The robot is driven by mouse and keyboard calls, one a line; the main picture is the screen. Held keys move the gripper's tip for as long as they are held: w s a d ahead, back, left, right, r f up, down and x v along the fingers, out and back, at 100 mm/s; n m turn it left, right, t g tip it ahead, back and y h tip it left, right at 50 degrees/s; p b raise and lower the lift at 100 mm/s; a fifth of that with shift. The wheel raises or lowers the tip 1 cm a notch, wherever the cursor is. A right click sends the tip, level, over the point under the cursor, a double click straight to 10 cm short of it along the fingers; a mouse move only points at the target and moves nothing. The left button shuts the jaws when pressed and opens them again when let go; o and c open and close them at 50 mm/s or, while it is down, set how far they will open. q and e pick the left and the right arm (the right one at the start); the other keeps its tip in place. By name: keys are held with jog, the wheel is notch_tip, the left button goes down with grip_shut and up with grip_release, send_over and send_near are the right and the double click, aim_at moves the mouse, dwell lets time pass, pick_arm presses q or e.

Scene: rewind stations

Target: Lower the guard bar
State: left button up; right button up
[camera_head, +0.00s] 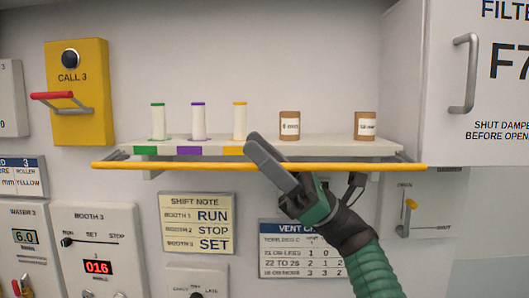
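The guard bar (160,166) is a long yellow rod running level across the front of a white wall shelf (350,147). It sits slightly below the shelf's front edge, with grey arms at both ends. My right gripper (265,158) reaches up from the lower right, and its grey finger crosses in front of the bar near the middle. The finger hides a short part of the bar. I cannot tell whether it touches the bar or whether the gripper is open or shut. My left gripper is not in view.
The shelf carries green, purple and yellow-topped white spools (198,122) and two brown labelled containers (290,125). A yellow CALL 3 box (78,90) with a red handle is at left. A white cabinet (485,90) stands out at right. Signs and panels lie below.

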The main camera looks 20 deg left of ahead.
jog(key=b+v, duration=0.7)
jog(key=v, duration=1)
jog(key=shift+w, duration=0.2)
